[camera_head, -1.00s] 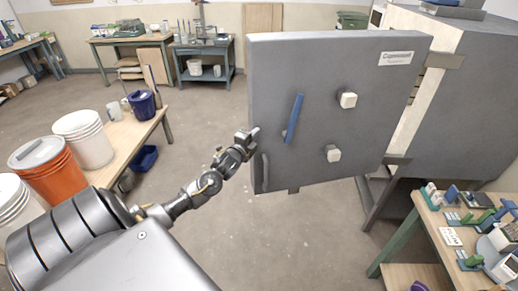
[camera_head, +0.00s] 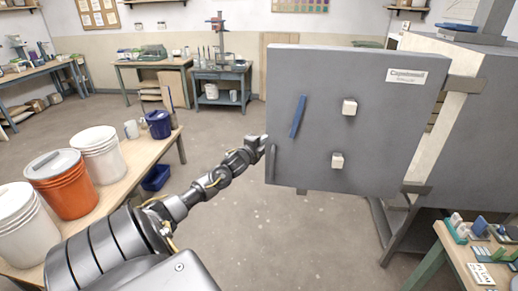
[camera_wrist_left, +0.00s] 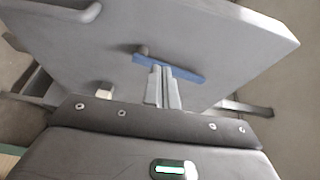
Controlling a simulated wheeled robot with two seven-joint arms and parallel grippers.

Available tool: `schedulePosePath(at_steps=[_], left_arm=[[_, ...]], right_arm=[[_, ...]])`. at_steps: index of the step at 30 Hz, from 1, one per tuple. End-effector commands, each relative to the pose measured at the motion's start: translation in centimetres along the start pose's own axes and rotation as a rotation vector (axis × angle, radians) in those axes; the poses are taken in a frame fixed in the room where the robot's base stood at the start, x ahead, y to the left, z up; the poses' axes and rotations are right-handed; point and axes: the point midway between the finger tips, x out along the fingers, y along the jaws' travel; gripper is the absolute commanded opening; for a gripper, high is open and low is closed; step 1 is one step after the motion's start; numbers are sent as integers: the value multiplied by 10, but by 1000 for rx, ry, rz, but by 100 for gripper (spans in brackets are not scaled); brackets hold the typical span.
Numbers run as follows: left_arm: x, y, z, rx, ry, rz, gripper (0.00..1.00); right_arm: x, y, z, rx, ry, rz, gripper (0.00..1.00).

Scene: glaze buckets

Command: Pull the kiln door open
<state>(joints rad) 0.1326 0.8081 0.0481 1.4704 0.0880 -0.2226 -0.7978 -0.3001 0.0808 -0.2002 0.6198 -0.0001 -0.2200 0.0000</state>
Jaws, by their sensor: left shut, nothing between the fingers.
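The grey kiln door (camera_head: 375,130) stands well open, swung out to the left of the kiln body (camera_head: 476,130). It is hinged on its right side. It carries a blue lever (camera_head: 298,116), two pale knobs (camera_head: 349,107) and a grey pull handle (camera_head: 271,163) near its left edge. My left gripper (camera_head: 260,143) is at that left edge, just above the grey handle; I cannot tell if it touches the door. In the left wrist view its fingers (camera_wrist_left: 164,87) are together and empty, pointing at the door face with the blue lever beyond. My right gripper is not in view.
A wooden table (camera_head: 140,165) with white buckets (camera_head: 98,152) and an orange bucket (camera_head: 62,185) stands left of my arm. A table with small items (camera_head: 485,250) is at the lower right. Bare floor (camera_head: 290,240) lies below the door.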

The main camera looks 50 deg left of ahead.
Motion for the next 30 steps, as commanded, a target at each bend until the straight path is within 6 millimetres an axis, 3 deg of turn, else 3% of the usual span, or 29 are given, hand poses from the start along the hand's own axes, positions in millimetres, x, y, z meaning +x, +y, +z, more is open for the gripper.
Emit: schedulePosePath(at_steps=[5, 7, 18, 30], left_arm=[[-17, -5, -26, -3, 17, 4, 0], [-31, 6, -21, 3, 16, 4, 0], [-92, 3, 5, 1, 16, 3, 0], [-109, 1, 13, -1, 15, 2, 0]], right_arm=[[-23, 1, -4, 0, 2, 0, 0], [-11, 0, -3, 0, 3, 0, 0], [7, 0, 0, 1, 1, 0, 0], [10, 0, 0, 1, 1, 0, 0]])
